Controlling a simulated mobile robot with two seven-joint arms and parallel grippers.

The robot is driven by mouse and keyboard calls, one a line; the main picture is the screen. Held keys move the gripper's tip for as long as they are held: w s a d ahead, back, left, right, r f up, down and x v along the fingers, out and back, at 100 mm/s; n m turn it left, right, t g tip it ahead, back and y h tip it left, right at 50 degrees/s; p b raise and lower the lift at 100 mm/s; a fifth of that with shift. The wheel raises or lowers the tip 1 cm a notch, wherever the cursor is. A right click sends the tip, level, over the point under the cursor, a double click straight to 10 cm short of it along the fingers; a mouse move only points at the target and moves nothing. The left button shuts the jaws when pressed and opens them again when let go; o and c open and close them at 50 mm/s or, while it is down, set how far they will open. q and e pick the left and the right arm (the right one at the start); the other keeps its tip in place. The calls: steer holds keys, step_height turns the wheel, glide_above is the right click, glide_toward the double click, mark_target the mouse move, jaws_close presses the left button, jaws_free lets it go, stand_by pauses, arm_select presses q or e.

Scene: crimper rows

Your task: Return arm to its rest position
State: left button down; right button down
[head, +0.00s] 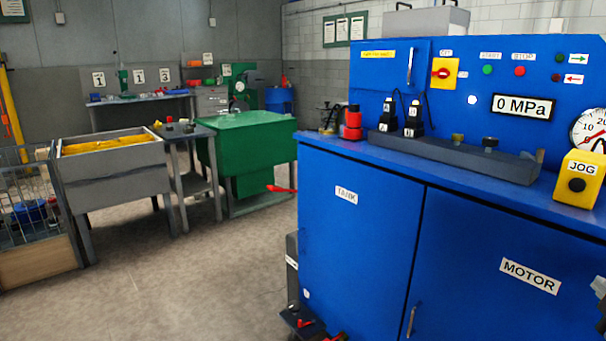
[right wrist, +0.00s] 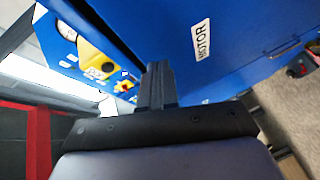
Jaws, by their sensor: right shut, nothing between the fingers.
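My right gripper shows in the right wrist view (right wrist: 157,85), with its dark fingers together and nothing between them. It is in front of the blue cabinet (head: 360,215), near the door labelled MOTOR (right wrist: 203,40). In the head view only a dark piece, probably of my right arm, shows at the lower right edge. The yellow JOG box (head: 578,180) sits on the cabinet's top ledge and also shows in the right wrist view (right wrist: 95,62), beyond the fingertips to the left. My left gripper is not in view.
The cabinet fills the right side, with a panel reading 0 MPa (head: 522,106). A black and red object (head: 305,322) lies low at its near left corner. A green tank (head: 245,145), a grey bin (head: 115,180) and a wire cage (head: 35,215) stand left. The floor between is clear.

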steer(key=s+a+f+m+g+y+p, duration=0.15)
steer(key=s+a+f, duration=0.35)
steer(key=f, duration=0.5)
steer(key=s+a+f+m+g+y+p, duration=0.1)
steer(key=s+a+f+m+g+y, duration=0.25)
steer(key=f, duration=0.65)
steer(key=s+a+f+m+y+p, duration=0.1)
steer(key=s+a+f, duration=0.2)
steer(key=a, duration=0.7)
steer(key=s+a+f+m+y+p, duration=0.1)
steer(key=s+a+f+y, duration=0.1)
steer(key=s+a, duration=0.4)
steer(key=a+f, duration=0.1)
steer(key=a, duration=0.4)
steer(key=shift+s+f+m, duration=0.15)
steer(key=shift+f+m, duration=0.05)
steer(key=shift+m, duration=0.2)
steer(key=shift+t, duration=0.3)
